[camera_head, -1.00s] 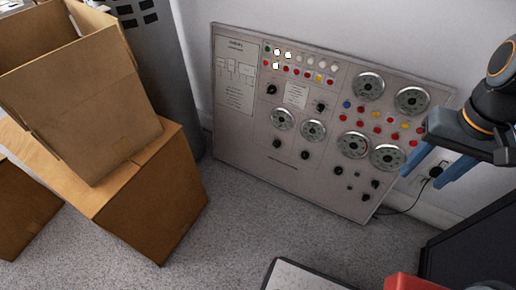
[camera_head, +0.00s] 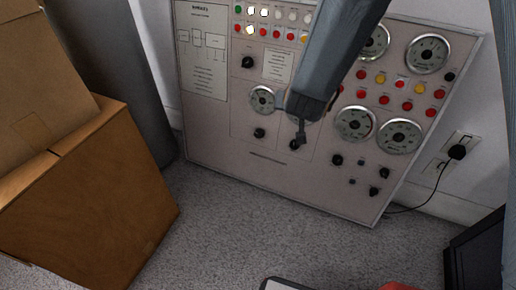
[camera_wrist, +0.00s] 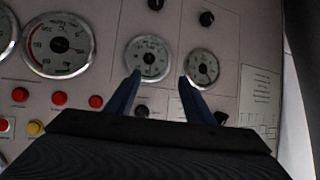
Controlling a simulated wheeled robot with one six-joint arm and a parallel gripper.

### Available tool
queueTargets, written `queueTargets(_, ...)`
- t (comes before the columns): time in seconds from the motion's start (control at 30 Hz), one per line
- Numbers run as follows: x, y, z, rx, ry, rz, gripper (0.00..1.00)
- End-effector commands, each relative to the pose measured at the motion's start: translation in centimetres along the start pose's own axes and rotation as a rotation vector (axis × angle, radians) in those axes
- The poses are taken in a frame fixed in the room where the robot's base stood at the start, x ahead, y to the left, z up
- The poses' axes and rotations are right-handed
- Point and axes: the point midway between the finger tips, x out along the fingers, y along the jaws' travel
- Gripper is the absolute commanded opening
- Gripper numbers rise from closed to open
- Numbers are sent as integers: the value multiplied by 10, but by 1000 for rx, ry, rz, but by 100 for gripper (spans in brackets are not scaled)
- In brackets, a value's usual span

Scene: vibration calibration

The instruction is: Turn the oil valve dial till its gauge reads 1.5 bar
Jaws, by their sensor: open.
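The grey control panel (camera_head: 215,135) leans against the wall. Its labels are too small to read, so I cannot tell which knob is the oil valve dial. In the head view, two small black knobs (camera_head: 259,133) sit low on the panel, one partly behind my gripper (camera_head: 299,138). A small round gauge (camera_head: 262,99) is above the left knob; its neighbour is mostly hidden by my arm. In the wrist view, my gripper (camera_wrist: 160,77) is open and empty, its blue fingers over two small gauges (camera_wrist: 148,58). Two black knobs (camera_wrist: 206,18) lie beyond the fingertips, apart from them.
Larger gauges (camera_head: 398,136) and red and yellow buttons (camera_head: 400,84) fill the panel's right side. Cardboard boxes (camera_head: 90,190) stand at left. A wall socket with a plugged cable (camera_head: 457,152) is at right.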

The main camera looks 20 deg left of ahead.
Motion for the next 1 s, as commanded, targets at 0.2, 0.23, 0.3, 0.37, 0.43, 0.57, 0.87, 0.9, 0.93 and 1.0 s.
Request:
queueTargets(0.2, 76, -46, 45, -40, 175, 31, 48)
queueTargets(0.23, 84, -52, 50, -46, 200, 36, 48)
queueTargets(0.3, 100, -64, 65, -59, 258, 52, 48)
queueTargets(0.37, 113, -75, 78, -72, 308, 66, 48)
queueTargets(0.43, 127, -86, 94, -90, 367, 83, 48)
queueTargets(0.57, 146, -105, 126, -122, 478, 118, 48)
queueTargets(0.87, 161, -131, 182, -184, 669, 184, 48)
queueTargets(0.9, 161, -132, 186, -188, 681, 189, 48)
queueTargets(0.93, 161, -133, 188, -191, 690, 192, 48)
queueTargets(1.0, 161, -134, 190, -194, 702, 197, 48)
